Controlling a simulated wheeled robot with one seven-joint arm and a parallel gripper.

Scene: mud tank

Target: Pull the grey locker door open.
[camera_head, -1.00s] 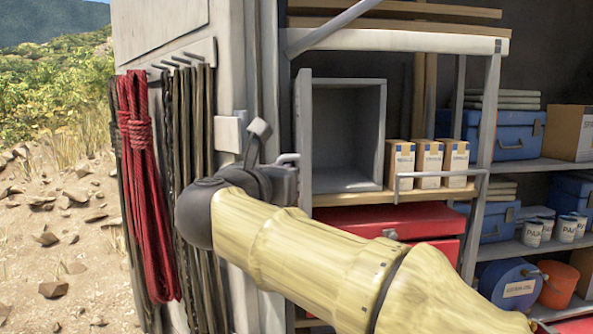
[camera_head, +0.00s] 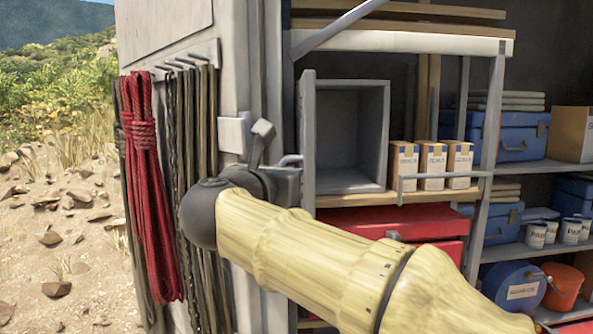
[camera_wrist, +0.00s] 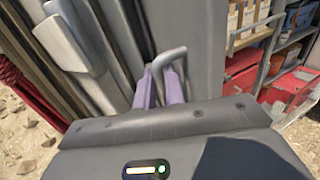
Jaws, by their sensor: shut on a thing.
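The grey locker (camera_head: 383,135) stands open on the shelf, with its empty inside showing. Its grey door (camera_head: 307,125) is swung out toward me and seen nearly edge-on at the left of the opening. A bar handle (camera_head: 290,159) sticks out from the door's left face. My gripper (camera_head: 284,184) is at this handle; its fingertips are mostly hidden in the head view. In the wrist view the purple fingers of my gripper (camera_wrist: 160,86) are shut on the handle (camera_wrist: 170,56), beside the grey door panel (camera_wrist: 205,60).
Three small cartons (camera_head: 432,164) stand right of the locker behind a rail. A red box (camera_head: 385,222) is below it. Red rope (camera_head: 147,190) and dark straps hang on the wall at the left. Blue cases (camera_head: 515,135) fill shelves at the right.

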